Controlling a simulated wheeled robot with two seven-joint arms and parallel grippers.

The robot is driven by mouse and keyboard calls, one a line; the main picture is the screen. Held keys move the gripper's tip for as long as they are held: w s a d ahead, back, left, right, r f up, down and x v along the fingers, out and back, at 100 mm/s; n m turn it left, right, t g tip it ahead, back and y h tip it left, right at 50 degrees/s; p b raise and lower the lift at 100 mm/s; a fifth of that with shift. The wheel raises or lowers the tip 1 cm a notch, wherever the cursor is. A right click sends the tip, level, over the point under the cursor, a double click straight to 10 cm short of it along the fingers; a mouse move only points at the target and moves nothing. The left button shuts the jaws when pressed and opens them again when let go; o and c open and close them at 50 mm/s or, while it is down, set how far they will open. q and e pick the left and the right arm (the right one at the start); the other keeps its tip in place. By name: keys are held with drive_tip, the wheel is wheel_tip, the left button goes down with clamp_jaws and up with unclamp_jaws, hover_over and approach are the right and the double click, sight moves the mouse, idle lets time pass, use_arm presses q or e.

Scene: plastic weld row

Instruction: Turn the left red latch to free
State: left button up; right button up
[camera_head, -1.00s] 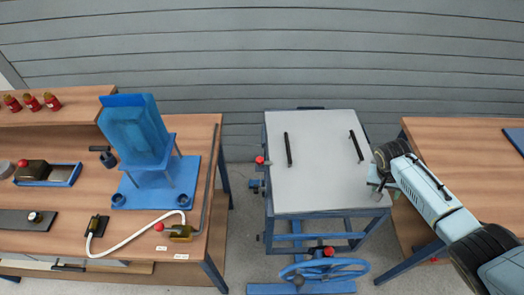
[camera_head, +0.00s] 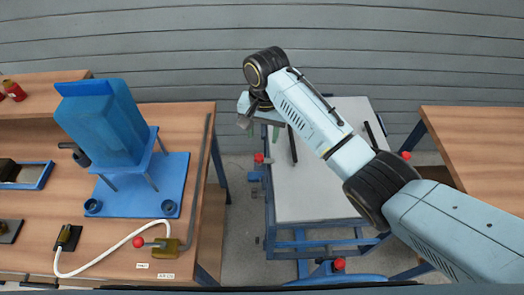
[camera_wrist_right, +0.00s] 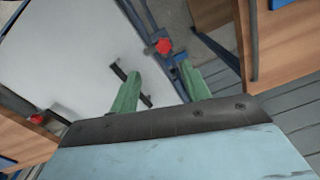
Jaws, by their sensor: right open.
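The left red latch (camera_head: 259,158) is a red knob on a blue fitting at the left edge of the grey-topped table (camera_head: 318,190). It also shows in the right wrist view (camera_wrist_right: 164,46), just beyond and between the green fingertips. My right gripper (camera_head: 247,140) hangs near the table's left edge by this latch. Its green fingers (camera_wrist_right: 160,75) are apart with nothing between them, and the red knob looks clear of them. A second red knob (camera_head: 405,155) is at the table's right edge. My left gripper is not in view.
Two black bars (camera_head: 292,146) stand on the table top; my right arm crosses above it. A wooden bench (camera_head: 205,117) with a blue stand (camera_head: 150,205) and a white hose (camera_head: 100,262) lies left, across a narrow gap. Another wooden bench (camera_head: 480,140) is at right.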

sight(262, 157)
wheel_tip(262, 157, down, 9)
drive_tip(key=shift+w+a+r+b, duration=0.1)
drive_tip(key=shift+b, duration=0.65)
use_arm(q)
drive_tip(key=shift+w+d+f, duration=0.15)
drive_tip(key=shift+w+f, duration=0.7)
